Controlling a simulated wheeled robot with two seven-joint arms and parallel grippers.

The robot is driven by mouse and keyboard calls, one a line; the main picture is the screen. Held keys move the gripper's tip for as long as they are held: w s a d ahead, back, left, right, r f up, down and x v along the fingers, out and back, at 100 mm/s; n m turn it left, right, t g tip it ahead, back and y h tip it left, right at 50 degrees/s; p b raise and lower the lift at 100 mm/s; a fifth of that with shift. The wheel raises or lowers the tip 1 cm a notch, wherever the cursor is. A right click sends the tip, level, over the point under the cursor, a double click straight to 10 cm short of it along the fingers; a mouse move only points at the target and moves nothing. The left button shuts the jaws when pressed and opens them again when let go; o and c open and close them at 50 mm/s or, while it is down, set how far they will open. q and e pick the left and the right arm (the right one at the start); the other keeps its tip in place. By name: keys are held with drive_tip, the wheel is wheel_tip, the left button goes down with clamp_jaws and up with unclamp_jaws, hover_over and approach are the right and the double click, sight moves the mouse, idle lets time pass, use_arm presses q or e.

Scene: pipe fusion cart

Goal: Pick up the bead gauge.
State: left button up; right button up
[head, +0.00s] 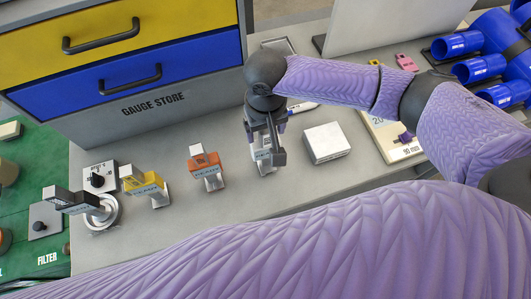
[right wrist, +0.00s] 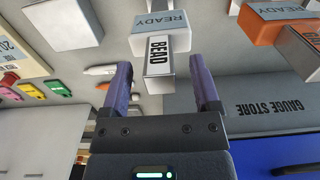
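The bead gauge (right wrist: 159,58) is a pale block lettered BEAD with a grey READY plate, near the top middle of the right wrist view. In the head view the bead gauge (head: 266,168) stands on the grey worktop, partly hidden by my right gripper (head: 268,150). In the right wrist view my right gripper (right wrist: 165,78) is open, its two purple fingers apart. The gauge's lettered end shows between the fingertips with a gap on each side; I see no contact. My left gripper is not in view.
Left of the bead gauge stand an orange gauge (head: 205,164), a yellow gauge (head: 145,187) and a black gauge (head: 69,203). A white box (head: 326,143) stands close on the right. The gauge store drawers (head: 125,80) rise behind; blue pipe pieces (head: 478,68) lie far right.

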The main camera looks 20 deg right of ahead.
clamp_jaws()
idle(0.6)
idle(0.4)
